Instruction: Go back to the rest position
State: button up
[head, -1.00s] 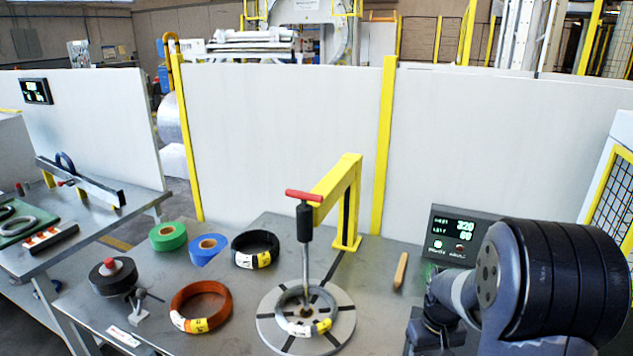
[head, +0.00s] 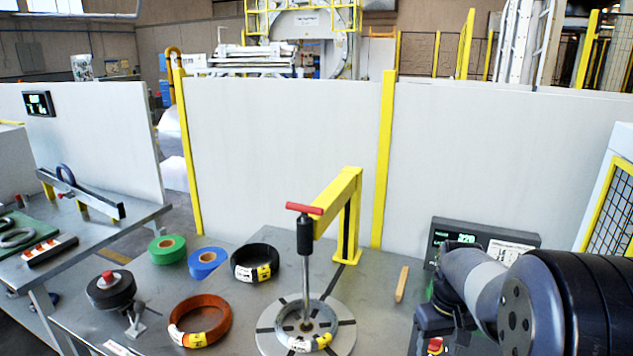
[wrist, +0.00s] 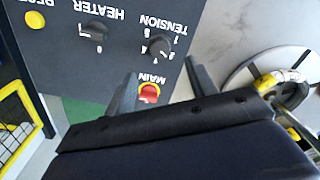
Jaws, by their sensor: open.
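My gripper (wrist: 160,88) is open, its two fingers apart with nothing between them in the wrist view. Beyond the fingers is a dark control panel (wrist: 60,60) with a red MAIN switch (wrist: 149,92), HEATER and TENSION knobs and a yellow button. In the head view my gripper (head: 440,325) is at the lower right, in front of the panel's display box (head: 455,228); my arm hides part of the box. I cannot tell the exact gap between gripper and panel.
A round turntable (head: 272,345) holds a grey coil (head: 328,320) under a red-handled clamp on a yellow post (head: 345,215). A wooden stick (head: 402,284), black and copper coils, and green and blue tape rolls lie on the table. White partitions stand behind.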

notch_tip(320, 180, down, 9)
jog(key=shift+r, duration=0.1)
jog(key=shift+w+r+m+p, duration=0.1)
jog(key=shift+m+p, duration=0.25)
jog(key=shift+m, duration=0.05)
jog(key=m+p, duration=0.1)
jog(key=m, duration=0.3)
jog(key=shift+m, duration=0.3)
jog(key=m+p, duration=0.2)
jog(key=m, duration=0.4)
jog(key=shift+r, duration=0.1)
jog(key=shift+r+m, duration=0.2)
jog(key=shift+m, duration=0.1)
notch_tip(320, 180, up, 10)
jog(key=b, duration=0.1)
jog(key=shift+r, duration=0.15)
